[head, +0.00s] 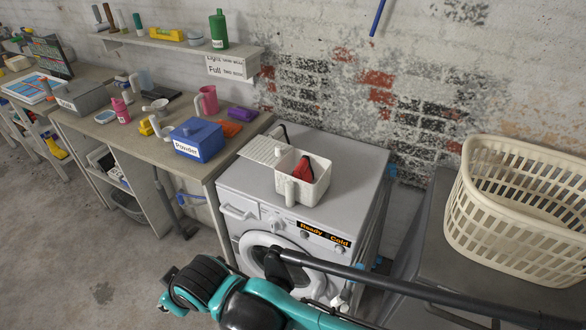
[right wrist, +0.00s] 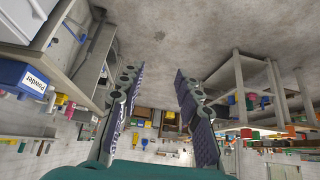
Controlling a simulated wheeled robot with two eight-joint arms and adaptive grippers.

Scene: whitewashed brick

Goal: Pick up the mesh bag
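A flat white piece with a grid pattern (head: 266,150), which may be the mesh bag, lies on top of the washing machine (head: 340,190), at its back left beside a white caddy. I cannot be sure that it is the bag. My right arm comes in at the bottom of the head view, in front of the machine. Its gripper (head: 166,300) is low at the left end of the arm, well apart from the machine top. In the right wrist view its two fingers (right wrist: 157,90) stand apart with nothing between them. My left gripper is not in view.
The white caddy (head: 304,186) holds a red and black item. A blue Powder box (head: 197,140) stands on the bench to the left. A cream laundry basket (head: 520,212) stands at the right. A dark pole (head: 400,285) crosses in front of the machine. The floor at left is clear.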

